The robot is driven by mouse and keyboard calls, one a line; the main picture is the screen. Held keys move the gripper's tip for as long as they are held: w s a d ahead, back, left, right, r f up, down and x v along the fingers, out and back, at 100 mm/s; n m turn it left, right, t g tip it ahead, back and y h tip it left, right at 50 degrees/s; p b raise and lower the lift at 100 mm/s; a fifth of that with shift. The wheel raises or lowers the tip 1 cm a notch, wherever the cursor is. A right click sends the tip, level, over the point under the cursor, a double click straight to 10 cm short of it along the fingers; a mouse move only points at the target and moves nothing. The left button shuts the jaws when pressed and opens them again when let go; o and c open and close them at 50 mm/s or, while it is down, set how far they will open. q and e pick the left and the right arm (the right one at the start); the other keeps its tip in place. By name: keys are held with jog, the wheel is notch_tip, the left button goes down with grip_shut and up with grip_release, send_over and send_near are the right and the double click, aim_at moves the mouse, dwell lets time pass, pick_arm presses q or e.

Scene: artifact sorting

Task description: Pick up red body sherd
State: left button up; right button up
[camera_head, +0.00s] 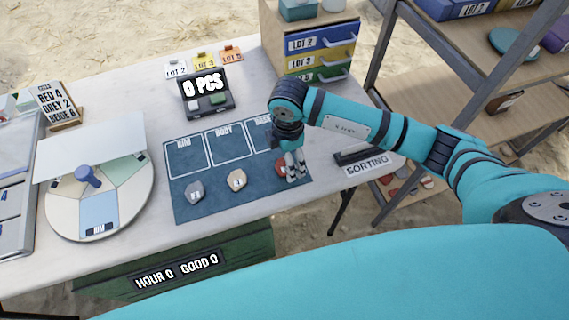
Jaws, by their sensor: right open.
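The red sherd (280,168) lies at the right end of the blue mat (215,205), partly hidden by my right gripper. My right gripper (296,177) is open and points down at the sherd's right side. I cannot tell if its fingers touch the sherd or the mat. A grey sherd (194,191) and a beige sherd (236,180) lie to the left in the same row. Above them are outlined boxes marked RIM and BODY, and a third whose label is partly covered by my arm. My left gripper is out of view.
A round sorting wheel (72,215) with a blue knob stands left of the mat. A counter reading 0 PCS (207,95) and a drawer unit (325,65) stand behind. A SORTING sign (367,167) sits at the table's right edge, near a metal shelf (385,55).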

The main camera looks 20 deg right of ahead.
aim_at(284, 166)
jog(key=shift+w+f, duration=0.1)
jog(key=shift+f, duration=1.45)
jog(key=shift+a, duration=0.1)
jog(key=shift+c, duration=0.4)
jog(key=c, duration=1.1)
